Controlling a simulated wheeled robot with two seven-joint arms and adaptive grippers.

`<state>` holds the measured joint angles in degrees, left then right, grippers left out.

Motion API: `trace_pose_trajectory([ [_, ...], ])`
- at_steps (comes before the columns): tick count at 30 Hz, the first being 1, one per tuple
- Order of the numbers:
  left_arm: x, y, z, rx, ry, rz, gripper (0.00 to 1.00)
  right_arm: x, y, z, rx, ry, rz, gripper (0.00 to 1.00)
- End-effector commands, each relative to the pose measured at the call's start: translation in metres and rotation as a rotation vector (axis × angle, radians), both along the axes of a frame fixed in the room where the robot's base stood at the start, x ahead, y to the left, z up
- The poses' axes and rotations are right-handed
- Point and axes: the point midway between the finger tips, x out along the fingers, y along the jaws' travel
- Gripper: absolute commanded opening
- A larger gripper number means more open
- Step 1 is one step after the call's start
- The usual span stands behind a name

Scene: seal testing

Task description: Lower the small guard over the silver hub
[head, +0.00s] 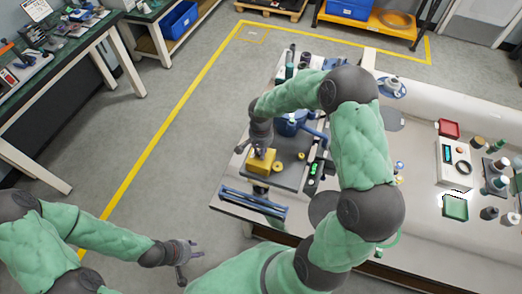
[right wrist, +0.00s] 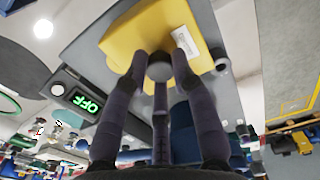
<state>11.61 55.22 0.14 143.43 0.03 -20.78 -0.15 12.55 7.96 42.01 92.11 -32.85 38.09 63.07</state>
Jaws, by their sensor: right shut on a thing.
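The yellow guard (head: 260,166) is a small boxy cover at the left end of the grey machine plate, near a blue machine body (head: 289,125). In the right wrist view, the yellow guard (right wrist: 150,30) fills the top, with a white label and a grey round knob (right wrist: 160,67). My right gripper (head: 259,150) is above the guard; its fingers (right wrist: 160,80) are shut around the knob. I cannot make out the silver hub, or tell whether the guard touches the plate. My left gripper (head: 192,266) is open and empty, away from the bench.
A control box with a green display (head: 313,169) is right of the guard; the display (right wrist: 86,103) reads OFF. A blue-barred rack (head: 254,202) lies at the bench's near left edge. A white instrument (head: 454,160) and bottles stand at the right. The floor left of the bench is clear.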

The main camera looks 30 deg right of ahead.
Motion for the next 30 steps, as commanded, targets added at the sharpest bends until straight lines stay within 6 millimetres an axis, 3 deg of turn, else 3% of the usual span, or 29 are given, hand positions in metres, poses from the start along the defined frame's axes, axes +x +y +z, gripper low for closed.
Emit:
trace_pose_trajectory([
  [30,-0.0001,0.0000,-0.0097,0.000,0.000,0.000,0.40,0.0001,-0.0002,-0.0078,0.000,0.000,0.000,0.00],
])
